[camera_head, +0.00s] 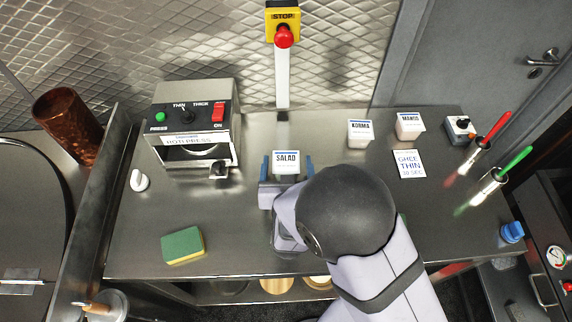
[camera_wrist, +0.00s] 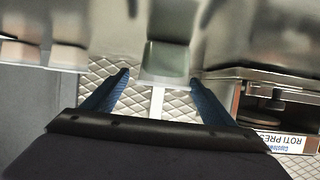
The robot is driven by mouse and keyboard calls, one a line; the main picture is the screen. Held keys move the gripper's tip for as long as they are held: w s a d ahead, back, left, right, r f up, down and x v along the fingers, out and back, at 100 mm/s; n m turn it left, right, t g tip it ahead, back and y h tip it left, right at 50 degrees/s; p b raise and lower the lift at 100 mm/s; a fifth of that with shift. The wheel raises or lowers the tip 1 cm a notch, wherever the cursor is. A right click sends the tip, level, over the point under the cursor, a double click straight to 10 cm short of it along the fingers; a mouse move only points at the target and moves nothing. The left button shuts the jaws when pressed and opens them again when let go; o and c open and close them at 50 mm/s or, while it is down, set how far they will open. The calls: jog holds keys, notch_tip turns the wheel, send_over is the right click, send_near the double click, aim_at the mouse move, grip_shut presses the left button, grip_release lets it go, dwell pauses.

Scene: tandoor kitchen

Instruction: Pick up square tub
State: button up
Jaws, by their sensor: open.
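A small square tub (camera_head: 286,161) with a white SALAD label stands on the steel counter in the head view. Two similar small tubs, labelled KORMA (camera_head: 360,133) and MANGO (camera_head: 410,125), stand further right. My gripper (camera_head: 286,170) is open, with one blue finger on each side of the SALAD tub. In the wrist view my gripper (camera_wrist: 160,77) shows both blue fingers spread, with a greenish tub (camera_wrist: 165,60) between their tips. I cannot tell whether the fingers touch it. My arm hides the counter to the front right of the tub.
A roti press (camera_head: 192,125) stands left of the SALAD tub, with its spout close by. A red stop button (camera_head: 283,38) on a white post is behind it. A sponge (camera_head: 183,246) lies front left. A GHEE THIN card (camera_head: 410,164) lies on the right.

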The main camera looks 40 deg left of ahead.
aim_at(286, 154)
jog(key=shift+p+x, duration=1.25)
jog(key=shift+x, duration=0.8)
jog(key=shift+w+a+f, duration=0.25)
jog(key=shift+a, duration=0.15)
jog(key=c, duration=1.3)
